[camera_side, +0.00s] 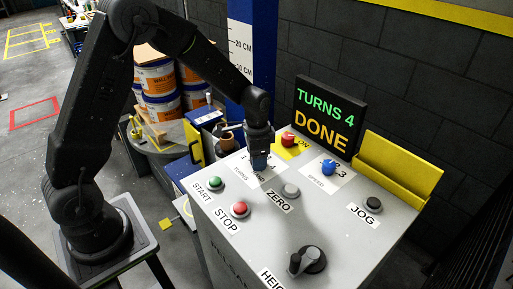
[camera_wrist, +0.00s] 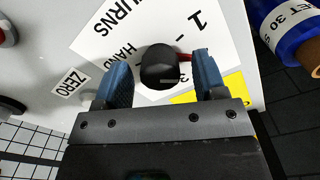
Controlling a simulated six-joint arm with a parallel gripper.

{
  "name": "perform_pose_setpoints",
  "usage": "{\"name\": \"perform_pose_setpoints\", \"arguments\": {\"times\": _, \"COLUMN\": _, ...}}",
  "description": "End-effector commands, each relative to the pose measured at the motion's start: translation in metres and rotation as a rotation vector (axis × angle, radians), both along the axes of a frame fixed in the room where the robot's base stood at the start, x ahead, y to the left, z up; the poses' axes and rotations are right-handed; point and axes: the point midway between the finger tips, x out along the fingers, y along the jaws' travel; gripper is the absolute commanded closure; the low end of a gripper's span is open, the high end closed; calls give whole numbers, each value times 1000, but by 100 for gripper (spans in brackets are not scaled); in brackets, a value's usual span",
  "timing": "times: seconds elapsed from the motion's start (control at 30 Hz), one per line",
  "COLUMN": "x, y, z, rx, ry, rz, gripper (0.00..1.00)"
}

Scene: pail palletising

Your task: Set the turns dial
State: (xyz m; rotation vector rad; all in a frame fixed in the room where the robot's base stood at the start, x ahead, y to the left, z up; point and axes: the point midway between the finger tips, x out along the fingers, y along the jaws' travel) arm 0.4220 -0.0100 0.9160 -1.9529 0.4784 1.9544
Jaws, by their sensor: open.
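The turns dial is a black round knob (camera_wrist: 159,66) with a red mark on its right side, in the wrist view. It stands on a white label (camera_wrist: 118,40) with TURNS, HAND and a 1 printed. My gripper (camera_wrist: 162,72) has its two blue fingers on either side of the knob, with a gap visible on both sides. In the side view my gripper (camera_side: 260,160) points down over the TURNS label and hides the knob. The display (camera_side: 328,117) reads TURNS 4 in green and DONE in yellow.
The panel (camera_side: 325,215) also holds a green START button (camera_side: 215,183), red STOP button (camera_side: 240,208), grey ZERO button (camera_side: 290,190), blue speed knob (camera_side: 328,167), red button (camera_side: 288,139), black JOG button (camera_side: 373,204) and a crank (camera_side: 310,259). A yellow holder (camera_side: 400,170) stands at the back right.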

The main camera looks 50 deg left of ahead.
Motion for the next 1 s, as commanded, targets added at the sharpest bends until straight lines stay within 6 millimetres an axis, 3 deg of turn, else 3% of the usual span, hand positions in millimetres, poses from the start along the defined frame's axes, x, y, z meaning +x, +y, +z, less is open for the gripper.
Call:
{"name": "perform_pose_setpoints", "arguments": {"times": 0.17, "x": 1, "y": 0, "z": 20, "rx": 1, "ry": -5, "rz": 0, "gripper": 35}}
{"name": "perform_pose_setpoints", "arguments": {"times": 0.6, "x": 1, "y": 0, "z": 113, "rx": 1, "ry": -5, "rz": 0, "gripper": 35}}
{"name": "perform_pose_setpoints", "arguments": {"times": 0.8, "x": 0, "y": 0, "z": 133, "rx": 0, "ry": -1, "rz": 0, "gripper": 35}}
{"name": "perform_pose_setpoints", "arguments": {"times": 1.0, "x": 0, "y": 0, "z": 137, "rx": 0, "ry": -1, "rz": 0, "gripper": 35}}
